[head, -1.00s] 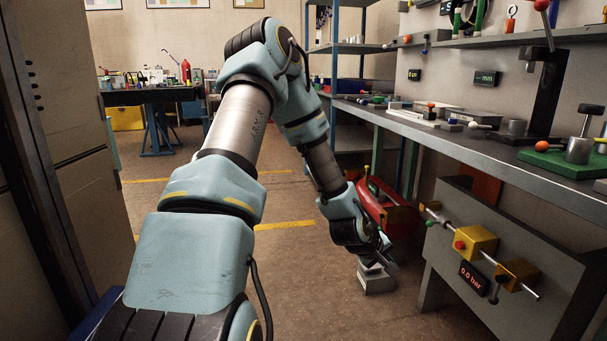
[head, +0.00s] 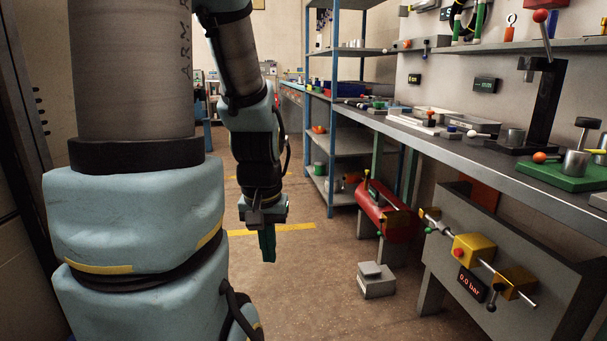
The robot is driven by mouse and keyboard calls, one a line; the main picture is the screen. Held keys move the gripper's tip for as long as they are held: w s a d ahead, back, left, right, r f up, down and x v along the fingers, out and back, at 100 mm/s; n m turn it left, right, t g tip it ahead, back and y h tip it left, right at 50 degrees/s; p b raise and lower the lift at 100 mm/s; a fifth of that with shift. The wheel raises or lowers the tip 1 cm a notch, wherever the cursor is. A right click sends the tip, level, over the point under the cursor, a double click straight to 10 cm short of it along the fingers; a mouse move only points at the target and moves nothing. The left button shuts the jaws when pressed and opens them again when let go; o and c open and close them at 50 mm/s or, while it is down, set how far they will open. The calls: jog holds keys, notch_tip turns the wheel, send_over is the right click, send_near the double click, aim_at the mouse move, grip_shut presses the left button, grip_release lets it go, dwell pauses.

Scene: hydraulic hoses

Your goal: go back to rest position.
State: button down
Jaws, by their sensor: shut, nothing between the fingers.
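My gripper (head: 268,246) hangs in the middle left of the head view, pointing down over the open floor. Its fingers are together, and nothing shows between them. It is well to the left of the workbench and apart from everything around it. My arm fills the left side of the view and hides much of the room behind it.
A workbench (head: 470,150) with tools runs along the right. Below it are a red cylinder (head: 388,212) and a panel (head: 520,245) with yellow valve blocks (head: 474,249). A grey box (head: 376,283) sits on the floor. A blue shelf rack (head: 332,190) stands behind.

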notch_tip(320, 180, up, 20)
jog(key=p, duration=1.9)
jog(key=shift+r, duration=0.2)
